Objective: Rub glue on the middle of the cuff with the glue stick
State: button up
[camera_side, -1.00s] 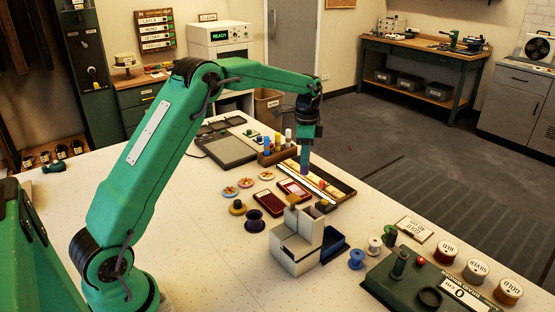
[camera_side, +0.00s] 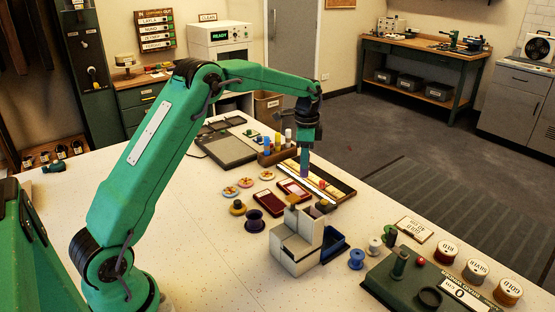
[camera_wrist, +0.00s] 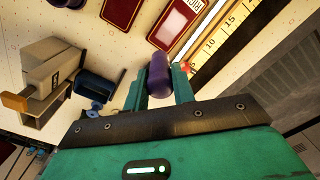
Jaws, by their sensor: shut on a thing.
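My gripper (camera_side: 306,150) points down over the long dark tray at the middle of the table. It is shut on a purple glue stick (camera_side: 304,170), which hangs upright with its lower end near a pale strip. In the wrist view the glue stick (camera_wrist: 160,76) sits between the two green fingers of my gripper (camera_wrist: 163,90). A white strip (camera_wrist: 209,18), possibly the cuff, lies beside a yellow ruler (camera_wrist: 222,35) in the wrist view. I cannot tell whether the stick touches it; the contact end is hidden.
A wooden rack (camera_side: 267,158) of coloured sticks stands behind. Red cards (camera_side: 268,200) lie left of the tray. A grey block-shaped machine (camera_side: 297,245) with a blue bin (camera_side: 334,243) stands in front.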

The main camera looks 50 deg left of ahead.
aim_at(304, 176)
jog(key=shift+f, duration=3.1)
jog(key=shift+a+f, duration=0.2)
jog(key=shift+f, duration=0.2)
jog(key=shift+w+a+f, duration=0.1)
jog(key=shift+w+a, duration=0.05)
jog(key=shift+a, duration=1.75)
jog(key=d, duration=0.4)
jog(key=shift+d+r, duration=0.1)
jog(key=shift+r, duration=3.95)
